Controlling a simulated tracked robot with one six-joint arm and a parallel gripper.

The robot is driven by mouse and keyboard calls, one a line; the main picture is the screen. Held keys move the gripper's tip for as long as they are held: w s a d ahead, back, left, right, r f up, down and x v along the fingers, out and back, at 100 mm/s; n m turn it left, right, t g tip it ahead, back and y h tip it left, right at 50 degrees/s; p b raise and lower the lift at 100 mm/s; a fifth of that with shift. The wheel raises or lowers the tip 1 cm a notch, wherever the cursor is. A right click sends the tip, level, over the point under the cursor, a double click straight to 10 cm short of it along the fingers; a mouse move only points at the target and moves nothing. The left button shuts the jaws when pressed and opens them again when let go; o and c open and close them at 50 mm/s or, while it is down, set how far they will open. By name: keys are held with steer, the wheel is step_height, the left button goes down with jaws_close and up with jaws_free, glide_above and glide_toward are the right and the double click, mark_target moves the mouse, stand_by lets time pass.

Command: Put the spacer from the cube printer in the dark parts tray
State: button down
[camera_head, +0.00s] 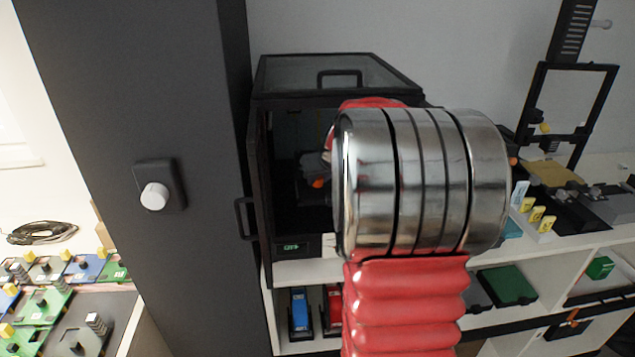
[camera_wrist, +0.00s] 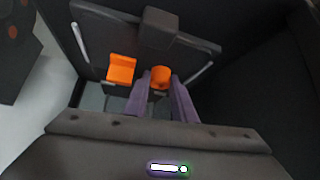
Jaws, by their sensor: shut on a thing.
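The cube printer (camera_head: 259,190) is a black box enclosure on a white shelf unit, left of centre in the head view. My arm reaches into its open front. In the wrist view, the purple fingers of my gripper (camera_wrist: 161,80) are closed on a small orange round piece, which I take as the spacer (camera_wrist: 162,75). A second orange, blocky piece (camera_wrist: 121,68) sits just left of the fingers, near a dark plate. In the head view my arm hides much of the interior; an orange spot (camera_head: 318,183) shows there. I cannot tell which item is the dark parts tray.
A dark pillar with a white knob (camera_head: 154,196) stands left of the printer. Coloured boards (camera_head: 40,305) lie at far left. Blue (camera_head: 299,310) and red (camera_head: 333,310) items sit on the shelf below. An open black frame (camera_head: 540,105) stands on the right worktop.

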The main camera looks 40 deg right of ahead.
steer(key=shift+r, duration=0.45)
steer(key=shift+a+r, duration=0.25)
steer(key=a, duration=0.3)
steer(key=s+a, duration=0.1)
steer(key=a, duration=0.1)
steer(key=s+a+f, duration=0.1)
steer(key=s+a, duration=0.2)
steer(key=s, duration=0.4)
steer(key=s+a+f, duration=0.1)
steer(key=s+a, duration=0.2)
steer(key=s, duration=0.4)
steer(key=shift+s+a+f, duration=0.15)
steer(key=shift+s+f, duration=0.05)
steer(key=shift+s, duration=0.2)
